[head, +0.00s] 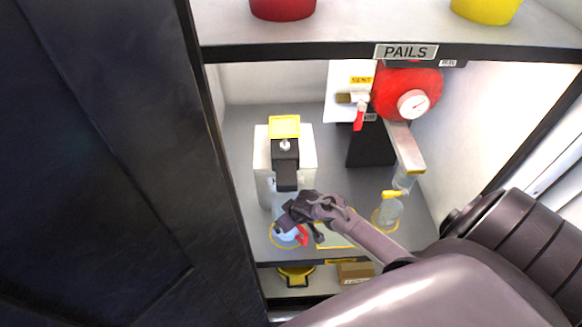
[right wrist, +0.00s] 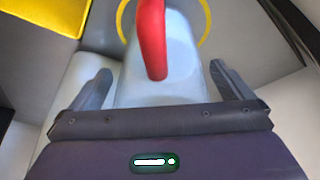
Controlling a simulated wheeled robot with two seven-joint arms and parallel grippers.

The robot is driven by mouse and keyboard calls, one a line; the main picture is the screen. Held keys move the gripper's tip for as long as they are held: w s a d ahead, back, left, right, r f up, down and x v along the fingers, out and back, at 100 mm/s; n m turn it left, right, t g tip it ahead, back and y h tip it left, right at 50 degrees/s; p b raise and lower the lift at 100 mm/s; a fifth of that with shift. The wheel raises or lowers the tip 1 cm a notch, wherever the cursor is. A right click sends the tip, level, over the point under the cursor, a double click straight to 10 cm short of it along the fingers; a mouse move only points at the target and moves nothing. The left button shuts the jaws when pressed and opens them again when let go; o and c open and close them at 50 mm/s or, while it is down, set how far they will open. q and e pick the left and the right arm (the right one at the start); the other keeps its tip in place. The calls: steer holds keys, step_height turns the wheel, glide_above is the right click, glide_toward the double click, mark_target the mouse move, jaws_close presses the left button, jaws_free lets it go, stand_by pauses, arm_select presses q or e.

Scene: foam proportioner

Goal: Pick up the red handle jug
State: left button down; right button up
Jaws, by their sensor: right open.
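The jug (head: 283,238) is pale and translucent with a red handle (head: 302,236). It stands inside a yellow ring marking at the front of the grey cabinet floor, partly hidden by my right gripper (head: 297,212). In the right wrist view the jug (right wrist: 178,80) lies between the two spread fingers of my right gripper (right wrist: 160,71), with its red handle (right wrist: 152,40) facing the camera. Gaps show between the jug and both fingers. My left gripper is out of view.
A white dispenser (head: 262,155) with a black spout stands just behind the jug. The PAILS shelf (head: 330,52) crosses above, and a dark panel (head: 100,150) fills the left.

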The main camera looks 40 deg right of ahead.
steer(key=shift+c, duration=0.4)
steer(key=c, duration=1)
steer(key=shift+c, duration=0.9)
steer(key=shift+r, duration=0.2)
